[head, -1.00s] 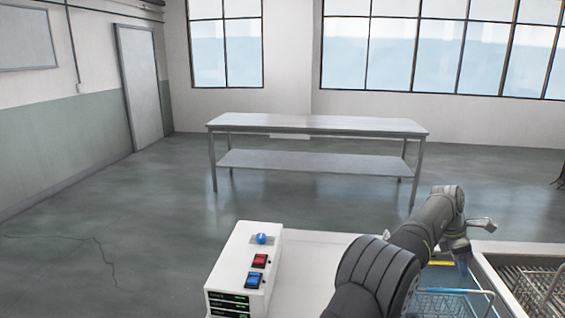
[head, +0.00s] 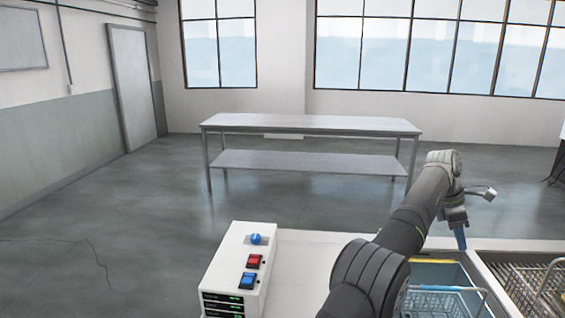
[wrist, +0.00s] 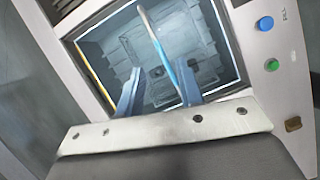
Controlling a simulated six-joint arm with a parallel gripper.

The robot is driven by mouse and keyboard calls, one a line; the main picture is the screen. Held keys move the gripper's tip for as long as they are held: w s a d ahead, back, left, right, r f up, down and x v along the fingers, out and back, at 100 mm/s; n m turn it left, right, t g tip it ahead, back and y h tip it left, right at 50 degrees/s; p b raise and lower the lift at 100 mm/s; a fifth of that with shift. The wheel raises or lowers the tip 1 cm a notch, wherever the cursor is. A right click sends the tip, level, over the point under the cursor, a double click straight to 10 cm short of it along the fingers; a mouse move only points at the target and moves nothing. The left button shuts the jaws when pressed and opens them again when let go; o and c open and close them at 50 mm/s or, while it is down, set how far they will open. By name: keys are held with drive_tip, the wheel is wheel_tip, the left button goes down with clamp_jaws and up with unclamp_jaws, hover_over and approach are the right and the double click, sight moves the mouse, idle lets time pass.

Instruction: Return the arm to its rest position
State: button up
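My gripper (wrist: 160,72) is open, its two blue fingers apart with nothing held between them. In the head view it hangs at the right (head: 460,236), above the tank (head: 422,263), with a blue finger pointing down. A wire basket (head: 440,304) sits in the tank, with a blue grip on its handle (head: 438,288). In the wrist view the handle (wrist: 164,50) crosses the gap between the fingers, and appears to lie below them. The basket's lower part is partly hidden by my arm in the head view.
A white control box (head: 233,272) with a blue knob, red and blue switches and green displays stands left of my arm. A second wire basket (head: 545,285) is at the far right. A metal table (head: 310,124) stands well behind. The floor between is free.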

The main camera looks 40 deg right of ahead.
drive_tip(key=shift+w+a+r, duration=0.65)
drive_tip(key=shift+w+a, duration=0.25)
drive_tip(key=shift+w, duration=0.1)
drive_tip(key=shift+w+a+r, duration=0.6)
drive_tip(key=shift+w+a, duration=0.25)
drive_tip(key=shift+w, duration=0.1)
drive_tip(key=o, duration=1.4)
drive_tip(key=shift+w+a, duration=0.1)
drive_tip(key=shift+w, duration=0.3)
drive_tip(key=shift+o, duration=0.3)
drive_tip(key=w+a+r+m+t+h, duration=0.1)
drive_tip(key=w+a, duration=0.5)
drive_tip(key=w, duration=0.7)
drive_tip(key=r+m+t, duration=0.1)
drive_tip(key=m, duration=0.1)
drive_tip(key=shift+w+a+r+m, duration=0.2)
drive_tip(key=shift+w+a+m, duration=0.05)
drive_tip(key=shift+w+m, duration=0.1)
drive_tip(key=w+a+r+m+t, duration=0.1)
drive_tip(key=w+a+m+t, duration=0.35)
drive_tip(key=w+a, duration=0.9)
drive_tip(key=w+a+r+m+t, duration=0.1)
drive_tip(key=w+a+r+m, duration=0.1)
drive_tip(key=w+a+m, duration=1.05)
wheel_tip(320, 180, down, 9)
drive_tip(key=n, duration=0.5)
drive_tip(key=shift+a+f, duration=0.15)
drive_tip(key=shift+f, duration=0.05)
